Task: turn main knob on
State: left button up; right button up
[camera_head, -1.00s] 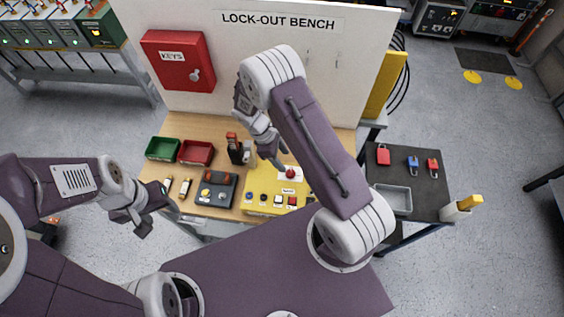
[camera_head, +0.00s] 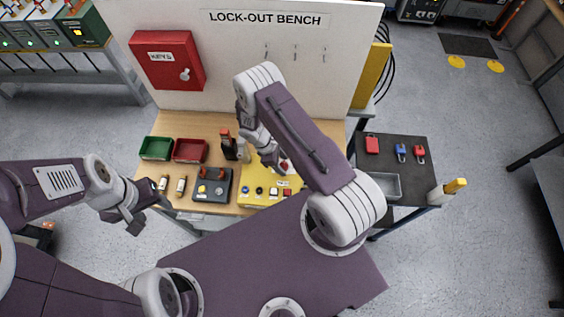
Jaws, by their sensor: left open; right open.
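The yellow control panel (camera_head: 248,189) lies on the bench top, partly hidden by my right arm. A red knob (camera_head: 284,167) on a white plate shows at its upper right, partly covered. A row of small controls runs along its front: blue, black, a white one and a red one. I cannot tell from its label which control is the main knob. My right gripper (camera_head: 273,160) is open and points down beside the red knob, on its left; contact cannot be told. My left gripper (camera_head: 133,222) is open and empty, left of the bench's front edge.
A red KEYS box (camera_head: 168,60) hangs on the backboard. A side table (camera_head: 408,172) at right holds padlocks and a grey tray (camera_head: 385,186).

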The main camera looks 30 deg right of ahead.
grip_shut()
jog(key=shift+w+d+f+m+g+y+b, duration=0.1)
jog(key=shift+f+m+g+y+b, duration=0.1)
jog(key=shift+m+b, duration=0.55)
jog(key=shift+f+m+g+y+b, duration=0.1)
jog(key=shift+m+g+y+b, duration=0.1)
jog(key=shift+m+b, duration=0.5)
jog(key=m+y+b, duration=0.1)
jog(key=m+b, duration=0.2)
jog(key=shift+d+g, duration=0.1)
jog(key=shift+g, duration=0.3)
jog(key=m+y+b, duration=0.1)
jog(key=m, duration=0.2)
jog(key=shift+d+r+b, duration=0.1)
jog(key=shift+b, duration=0.2)
jog(key=m+y+b, duration=0.1)
jog(key=m, duration=0.1)
jog(key=shift+m+g, duration=0.3)
jog(key=shift+m, duration=0.05)
jog(key=m, duration=0.1)
jog(key=m+y+b, duration=0.1)
jog(key=m, duration=0.1)
jog(key=shift+d+r+y, duration=0.15)
jog(key=shift+y, duration=0.15)
jog(key=shift+m+y, duration=0.5)
jog(key=shift+m, duration=1.1)
